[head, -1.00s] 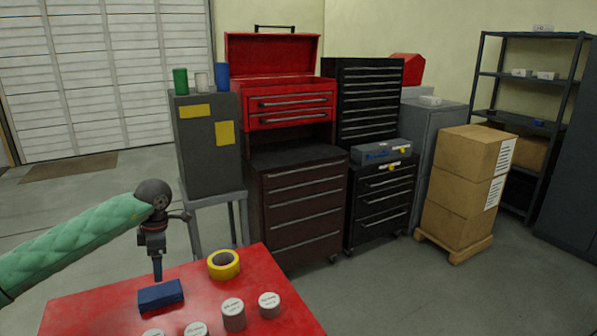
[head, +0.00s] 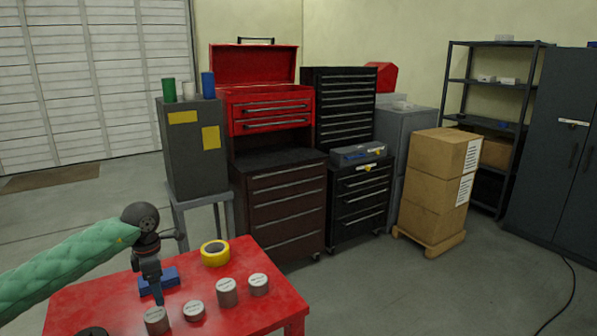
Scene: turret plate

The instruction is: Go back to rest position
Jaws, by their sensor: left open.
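My left gripper (head: 158,299) comes in from the left on its green-sleeved arm and hangs over the red table (head: 255,312). It is open and holds nothing that I can see. Behind it on the table lies a blue block (head: 170,279), partly hidden by the gripper; I cannot tell whether they touch. A yellow tape roll (head: 215,258) lies to the right of it. Several grey cylinders with white labelled tops stand along the front, among them one at the right (head: 259,286). My right gripper is not in view.
A grey cabinet (head: 195,155) with green, white and blue cups stands behind the table. Tool chests (head: 285,205), stacked cardboard boxes (head: 432,185) on a pallet and a dark shelf (head: 490,85) line the wall. The floor at the right is clear except for a cable (head: 572,290).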

